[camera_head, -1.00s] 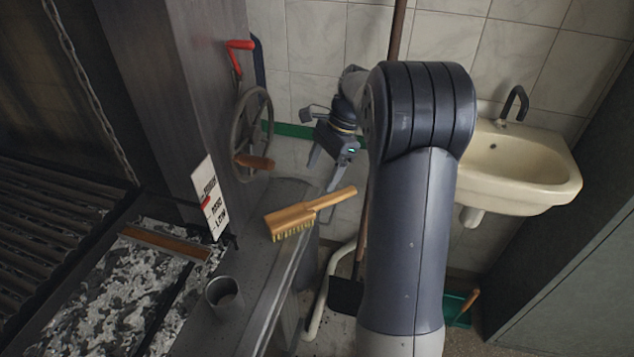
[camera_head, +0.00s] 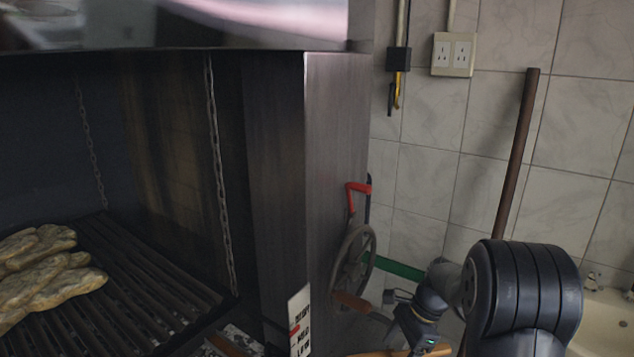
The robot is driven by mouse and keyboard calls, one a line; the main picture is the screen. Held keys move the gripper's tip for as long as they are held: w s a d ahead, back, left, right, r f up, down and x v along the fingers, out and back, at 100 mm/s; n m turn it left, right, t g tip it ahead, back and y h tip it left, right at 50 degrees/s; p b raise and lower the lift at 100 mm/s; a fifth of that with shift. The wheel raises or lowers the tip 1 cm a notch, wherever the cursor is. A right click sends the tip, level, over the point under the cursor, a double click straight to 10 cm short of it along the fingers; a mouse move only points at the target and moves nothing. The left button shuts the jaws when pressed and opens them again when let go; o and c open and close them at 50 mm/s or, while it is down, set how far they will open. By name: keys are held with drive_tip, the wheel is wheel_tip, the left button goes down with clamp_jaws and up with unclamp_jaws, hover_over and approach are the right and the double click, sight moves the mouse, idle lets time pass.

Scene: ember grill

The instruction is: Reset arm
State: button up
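My gripper (camera_head: 404,343) is at the bottom edge of the view, right of the grill's side pillar. Its fingers are spread apart with nothing seen between them; their tips are partly cut off by the picture edge. My arm bends down to it from the lower right. The wooden handle of a brush (camera_head: 385,353) just shows below the gripper. The rest of the brush is out of view.
The grill's dark pillar (camera_head: 335,140) stands left of my gripper, with a handwheel (camera_head: 354,265) and red handle (camera_head: 352,190) close by. Food (camera_head: 45,270) lies on the grate (camera_head: 150,290). A brown pole (camera_head: 517,150) leans at the tiled wall. A sink (camera_head: 603,325) is at the right.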

drive_tip(key=x, duration=0.3)
drive_tip(key=shift+s+d+r, duration=0.1)
drive_tip(key=shift+r, duration=0.7)
drive_tip(key=shift+d+r, duration=0.15)
drive_tip(key=shift+r, duration=0.7)
